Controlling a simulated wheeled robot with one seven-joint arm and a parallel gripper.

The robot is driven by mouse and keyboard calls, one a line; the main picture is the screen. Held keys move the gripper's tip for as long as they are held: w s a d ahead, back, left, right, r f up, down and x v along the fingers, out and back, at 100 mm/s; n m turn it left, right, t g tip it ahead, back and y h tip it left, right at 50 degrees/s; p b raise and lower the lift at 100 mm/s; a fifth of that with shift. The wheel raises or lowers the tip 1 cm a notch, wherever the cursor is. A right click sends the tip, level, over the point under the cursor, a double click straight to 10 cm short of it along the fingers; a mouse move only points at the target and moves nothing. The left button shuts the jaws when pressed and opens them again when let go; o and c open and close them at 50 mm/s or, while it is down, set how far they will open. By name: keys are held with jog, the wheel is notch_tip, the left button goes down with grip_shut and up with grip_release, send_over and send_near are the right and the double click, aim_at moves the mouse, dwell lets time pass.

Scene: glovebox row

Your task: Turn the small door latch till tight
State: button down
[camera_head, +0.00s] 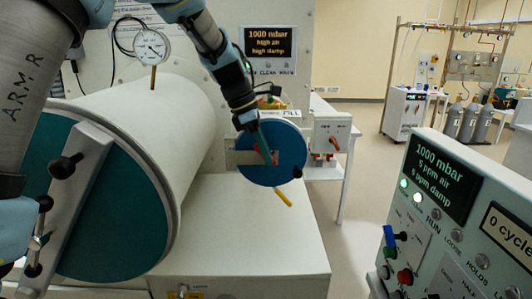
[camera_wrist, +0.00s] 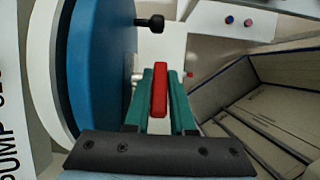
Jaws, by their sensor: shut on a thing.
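The small door is a blue disc (camera_head: 285,138) on the end of the small port, right of the big cylinder. It also shows edge-on at the left of the wrist view (camera_wrist: 98,70). My gripper (camera_head: 269,156) reaches down in front of it. In the wrist view my teal fingers (camera_wrist: 160,102) are shut on the red latch handle (camera_wrist: 159,88), which lies between them. In the head view the fingers hide most of the handle. A black knob (camera_head: 297,172) sits at the disc's right edge. I cannot tell how tight the latch is.
A big white cylinder with a teal door (camera_head: 115,225) stands left, with a barred clamp and a gauge (camera_head: 152,47) on top. A yellow handle (camera_head: 284,197) sticks out below the blue disc. A control panel (camera_head: 455,215) stands front right. Open floor lies between.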

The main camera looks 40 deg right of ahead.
dwell(0.4)
jog(key=t+y, duration=0.2)
jog(key=shift+s+d+y, duration=0.2)
jog(key=shift+d+y, duration=0.05)
jog(key=shift+y, duration=0.15)
jog(key=t+y, duration=0.3)
jog(key=y, duration=0.1)
jog(key=shift+s+d+f+t, duration=0.1)
jog(key=shift+d+t, duration=0.1)
jog(key=shift+t, duration=0.2)
jog(key=t+y, duration=0.3)
jog(key=shift+s+d+f+y+b, duration=0.1)
jog(key=shift+f+y+b, duration=0.1)
jog(key=shift+y+b, duration=0.15)
jog(key=shift+f+t+y+b, duration=0.1)
jog(key=shift+t+y+b, duration=1)
jog(key=shift+y, duration=0.55)
jog(key=c, duration=1)
grip_release()
jog(key=shift+c, duration=0.2)
notch_tip(320, 180, up, 10)
jog(key=b, duration=0.3)
jog(key=shift+b, duration=0.3)
